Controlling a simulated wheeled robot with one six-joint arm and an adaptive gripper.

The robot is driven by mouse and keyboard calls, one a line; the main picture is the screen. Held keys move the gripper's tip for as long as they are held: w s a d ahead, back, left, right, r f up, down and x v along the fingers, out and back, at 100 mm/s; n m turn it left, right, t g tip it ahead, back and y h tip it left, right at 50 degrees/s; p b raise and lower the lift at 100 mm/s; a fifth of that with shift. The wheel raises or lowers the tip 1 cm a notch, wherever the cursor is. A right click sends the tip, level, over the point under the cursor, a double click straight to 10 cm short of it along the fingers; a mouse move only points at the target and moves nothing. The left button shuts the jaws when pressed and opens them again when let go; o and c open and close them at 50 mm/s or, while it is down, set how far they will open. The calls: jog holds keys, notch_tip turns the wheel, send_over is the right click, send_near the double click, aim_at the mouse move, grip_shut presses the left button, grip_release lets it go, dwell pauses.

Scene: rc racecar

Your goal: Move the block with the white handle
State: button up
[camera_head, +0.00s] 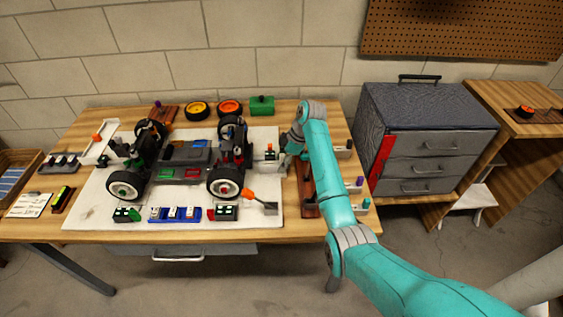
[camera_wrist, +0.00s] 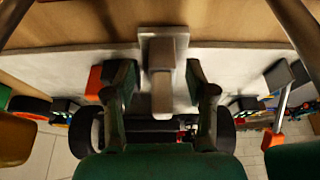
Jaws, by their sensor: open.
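In the wrist view a block with a pale, whitish handle (camera_wrist: 162,92) lies between the two fingers of my gripper (camera_wrist: 162,92). The block has a brownish body and a wider grey end near the top of the picture. My fingers are apart, one on each side of the handle, with gaps showing, so they do not appear to grip it. In the head view my gripper (camera_head: 281,157) is low over the right edge of the white mat (camera_head: 272,228), right of the car. There the arm and gripper hide much of this spot, and I cannot make out the block clearly.
The car (camera_head: 184,161) with its black-tyred wheels stands left of my gripper. An orange-handled scraper (camera_head: 247,193) lies on the mat in front. A brown rack with pegs (camera_head: 308,198) is under my arm. A grey drawer cabinet (camera_head: 425,140) stands to the right.

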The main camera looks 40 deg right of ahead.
jog(key=v, duration=0.7)
jog(key=shift+r, duration=0.35)
jog(key=shift+s, duration=0.1)
